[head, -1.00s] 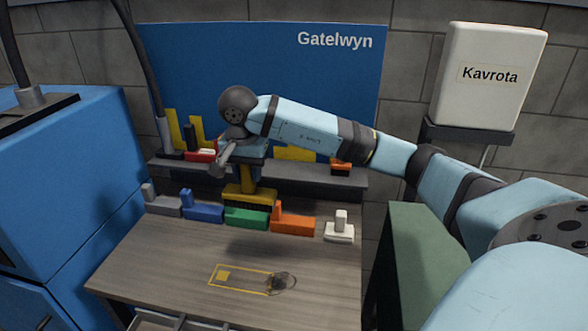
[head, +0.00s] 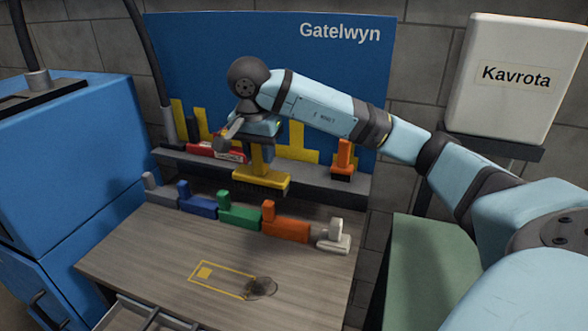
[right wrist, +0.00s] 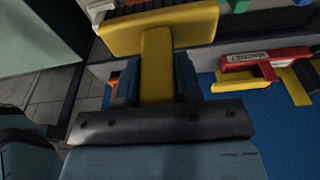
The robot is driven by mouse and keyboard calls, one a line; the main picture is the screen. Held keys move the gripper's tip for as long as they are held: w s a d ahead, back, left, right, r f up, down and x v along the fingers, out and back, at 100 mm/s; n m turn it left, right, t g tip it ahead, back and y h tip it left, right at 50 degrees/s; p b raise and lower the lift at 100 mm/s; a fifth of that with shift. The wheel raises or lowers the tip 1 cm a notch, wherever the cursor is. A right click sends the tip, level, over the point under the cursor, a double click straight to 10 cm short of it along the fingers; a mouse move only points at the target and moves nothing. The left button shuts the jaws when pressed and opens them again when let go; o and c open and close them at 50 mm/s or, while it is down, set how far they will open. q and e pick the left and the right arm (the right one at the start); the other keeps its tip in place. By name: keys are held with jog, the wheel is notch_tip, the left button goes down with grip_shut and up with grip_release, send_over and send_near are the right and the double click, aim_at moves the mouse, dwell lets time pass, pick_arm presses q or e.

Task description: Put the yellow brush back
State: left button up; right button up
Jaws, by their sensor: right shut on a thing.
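The yellow brush (head: 261,180) is held by its upright handle in my right gripper (head: 262,146), with its wide yellow head at the bottom. It hangs in front of the back shelf, above and behind the row of coloured blocks. In the right wrist view the yellow brush (right wrist: 160,32) shows with its handle between the two dark fingers of the right gripper (right wrist: 158,80). Yellow silhouettes (head: 298,145) stand out on the blue backboard (head: 330,70) behind the shelf. I cannot tell whether the brush touches the shelf. My left gripper is not in view.
The grey shelf (head: 315,180) holds a red tool (head: 215,151) on the left and an orange brush (head: 343,160) on the right. Grey, blue, green, orange and white brush-like pieces line the table's back. A yellow outline (head: 222,278) and dark smudge (head: 262,288) mark the clear tabletop.

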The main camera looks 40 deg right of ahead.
jog(key=w+d+p, duration=0.1)
jog(key=w+d, duration=0.3)
jog(key=d, duration=0.4)
jog(key=w+d+p, duration=0.1)
jog(key=w+d, duration=0.4)
jog(key=d, duration=0.4)
jog(key=f, duration=0.4)
jog(key=f+p, duration=0.1)
jog(key=f, duration=0.2)
jog(key=shift+w+d, duration=0.1)
jog(key=shift+d, duration=0.25)
jog(key=o, duration=1)
jog(key=shift+f, duration=0.15)
jog(key=shift+c, duration=0.2)
notch_tip(320, 180, up, 12)
jog(key=a, duration=0.1)
jog(key=shift+s+a+b, duration=0.3)
jog(key=shift+s+b, duration=0.1)
jog(key=shift+b, duration=0.05)
